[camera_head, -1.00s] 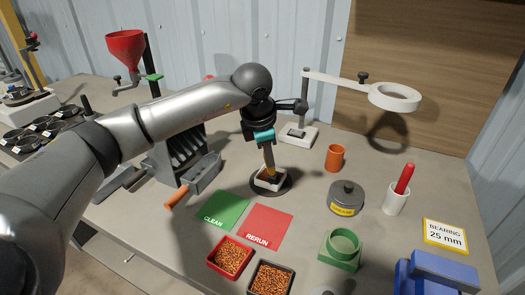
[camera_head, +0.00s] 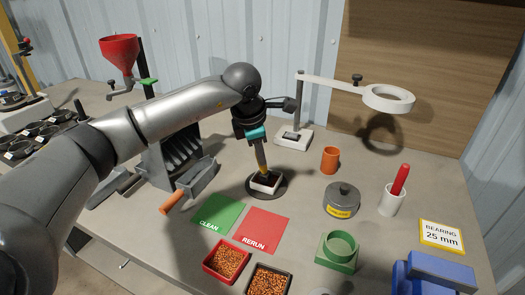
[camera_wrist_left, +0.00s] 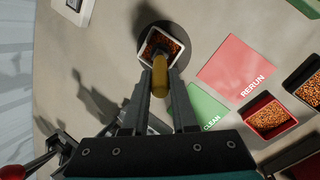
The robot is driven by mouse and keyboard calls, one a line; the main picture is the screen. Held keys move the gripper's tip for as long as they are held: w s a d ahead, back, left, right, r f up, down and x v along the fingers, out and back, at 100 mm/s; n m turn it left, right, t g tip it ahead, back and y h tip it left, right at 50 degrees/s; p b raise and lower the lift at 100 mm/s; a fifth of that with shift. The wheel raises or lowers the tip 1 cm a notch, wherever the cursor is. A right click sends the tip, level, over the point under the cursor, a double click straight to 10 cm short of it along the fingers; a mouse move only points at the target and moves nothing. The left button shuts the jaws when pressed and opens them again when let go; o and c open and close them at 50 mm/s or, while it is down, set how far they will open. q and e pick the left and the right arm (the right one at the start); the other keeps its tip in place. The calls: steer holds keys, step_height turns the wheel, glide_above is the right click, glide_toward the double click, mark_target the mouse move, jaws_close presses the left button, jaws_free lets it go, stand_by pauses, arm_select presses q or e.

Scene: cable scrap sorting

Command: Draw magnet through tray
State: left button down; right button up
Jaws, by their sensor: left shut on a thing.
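My left gripper (camera_head: 261,168) is shut on the magnet, a tool with a yellow handle (camera_wrist_left: 160,78). The magnet points down into a small white square tray (camera_head: 263,189). The tray stands on a dark round base (camera_head: 281,190) near the middle of the bench. In the left wrist view, the tray (camera_wrist_left: 145,56) holds coppery brown bits, and the magnet's lower end reaches in among them or just above; I cannot tell which. My right gripper is not in view.
Green CLEAN (camera_head: 219,211) and red RERUN (camera_head: 262,230) mats lie in front of the tray. Red (camera_head: 208,264) and black (camera_head: 248,284) bins of copper bits stand nearer. A grey scoop (camera_head: 196,179) lies left; an orange cup (camera_head: 330,160) and grey lidded pot (camera_head: 341,201) stand right.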

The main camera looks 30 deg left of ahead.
arm_select(q)
steer(key=shift+r+p, duration=2.15)
steer(key=shift+r, duration=0.9)
